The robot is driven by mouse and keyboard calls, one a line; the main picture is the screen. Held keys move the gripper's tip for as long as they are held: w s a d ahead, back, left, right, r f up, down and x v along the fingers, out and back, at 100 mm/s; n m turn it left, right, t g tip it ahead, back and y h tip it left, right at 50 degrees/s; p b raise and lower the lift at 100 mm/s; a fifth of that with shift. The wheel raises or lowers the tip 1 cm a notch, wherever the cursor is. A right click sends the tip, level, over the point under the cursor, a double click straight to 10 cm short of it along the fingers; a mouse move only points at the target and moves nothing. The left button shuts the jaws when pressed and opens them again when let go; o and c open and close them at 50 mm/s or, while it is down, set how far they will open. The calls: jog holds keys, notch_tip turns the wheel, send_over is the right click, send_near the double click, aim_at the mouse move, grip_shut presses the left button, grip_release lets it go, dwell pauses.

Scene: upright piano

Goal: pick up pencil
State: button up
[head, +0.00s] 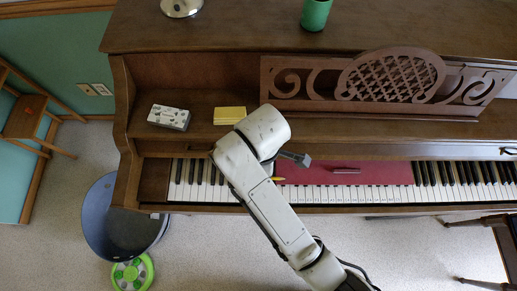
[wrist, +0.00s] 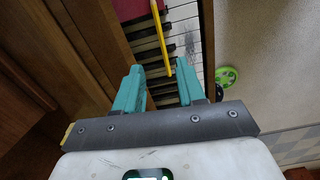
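The yellow pencil (wrist: 162,38) lies over the piano keys in the wrist view, beside the edge of a red cover. Its near end reaches between the two teal fingers of my gripper (wrist: 160,66). The fingers are apart, with gaps between them and the pencil, so my gripper is open and empty. In the head view only a short yellow piece of the pencil (head: 278,179) shows beside my arm, and my arm hides the rest. My fingers are hidden in the head view.
The red cover (head: 345,172) lies over the middle keys (head: 335,194). A patterned box (head: 169,117) and a yellow block (head: 230,115) rest on the ledge above. A green cup (head: 315,14) stands on top. A dark bin (head: 115,225) and green round object (head: 132,273) are on the floor.

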jog(key=shift+n, duration=0.3)
jog(key=f, duration=0.2)
jog(key=a+f, duration=0.1)
jog(key=f, duration=0.2)
jog(key=shift+s+d+f, duration=0.1)
jog(key=shift+d+f, duration=0.05)
jog(key=shift+f, duration=1.25)
jog(key=shift+d+f, duration=0.1)
jog(key=shift+f, duration=1.25)
grip_shut()
